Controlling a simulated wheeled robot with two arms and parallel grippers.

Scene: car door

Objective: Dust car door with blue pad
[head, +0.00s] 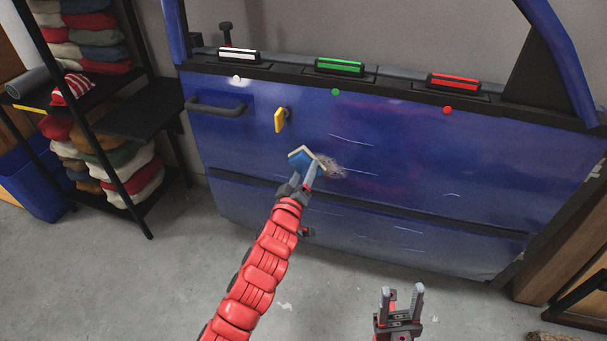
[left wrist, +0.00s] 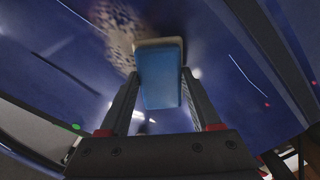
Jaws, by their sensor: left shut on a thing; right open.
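The blue car door (head: 240,145) stands upright across the middle of the head view, with pale scratches and a dusty brown patch (head: 334,172) near its centre. My left gripper (head: 303,178) is shut on the blue pad (head: 301,160), which has a pale face. In the left wrist view the blue pad (left wrist: 160,76) sits between the two fingers, and the dusty patch (left wrist: 112,22) shows beside it on the door. The pad is close to the door; I cannot tell whether it touches. My right gripper (head: 401,300) is open and empty, low in front of the door.
White (head: 239,56), green (head: 340,66) and red (head: 453,82) blocks sit along the door's ledge, with matching dots below. A yellow piece (head: 279,121) and a dark handle (head: 216,107) stick out from the door. A shelf of folded cloths stands left. Grey floor lies clear in front.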

